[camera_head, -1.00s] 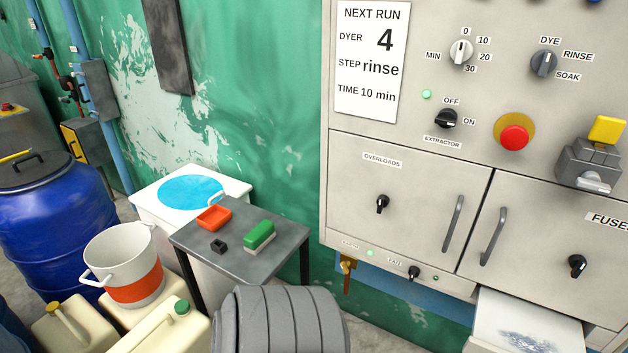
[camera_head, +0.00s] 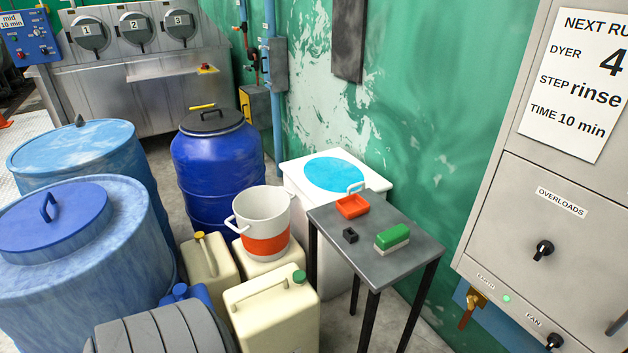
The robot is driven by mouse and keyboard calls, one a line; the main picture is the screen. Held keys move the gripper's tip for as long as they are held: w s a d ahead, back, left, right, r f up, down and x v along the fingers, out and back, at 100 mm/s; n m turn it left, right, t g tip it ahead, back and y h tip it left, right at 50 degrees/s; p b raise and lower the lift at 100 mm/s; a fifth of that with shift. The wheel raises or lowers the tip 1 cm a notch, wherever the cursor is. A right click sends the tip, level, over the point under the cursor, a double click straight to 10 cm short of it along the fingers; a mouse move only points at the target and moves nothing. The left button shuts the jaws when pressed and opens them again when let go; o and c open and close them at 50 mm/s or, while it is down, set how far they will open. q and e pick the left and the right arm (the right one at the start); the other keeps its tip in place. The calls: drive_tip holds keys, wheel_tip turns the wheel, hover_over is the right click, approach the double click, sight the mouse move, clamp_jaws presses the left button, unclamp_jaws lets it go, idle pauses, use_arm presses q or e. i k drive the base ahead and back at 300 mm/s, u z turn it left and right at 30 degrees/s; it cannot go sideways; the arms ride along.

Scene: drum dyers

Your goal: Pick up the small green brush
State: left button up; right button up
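The small green brush (camera_head: 392,236) lies on a small grey table (camera_head: 416,253) right of the picture's middle. It has a green top and a pale underside. Nothing touches the brush. Neither of my grippers shows in the head view.
A control cabinet (camera_head: 524,214) stands to the right of the table. A white bucket (camera_head: 262,213) with an orange band, cream jerrycans (camera_head: 272,318) and blue drums (camera_head: 214,165) crowd the left. A grey ribbed shape (camera_head: 165,328) fills the bottom foreground.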

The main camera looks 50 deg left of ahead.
sight(391, 241)
drive_tip(key=u, duration=1.15)
drive_tip(key=k, duration=0.5)
drive_tip(key=z, duration=0.3)
drive_tip(key=i, duration=0.55)
drive_tip(key=u, duration=0.5)
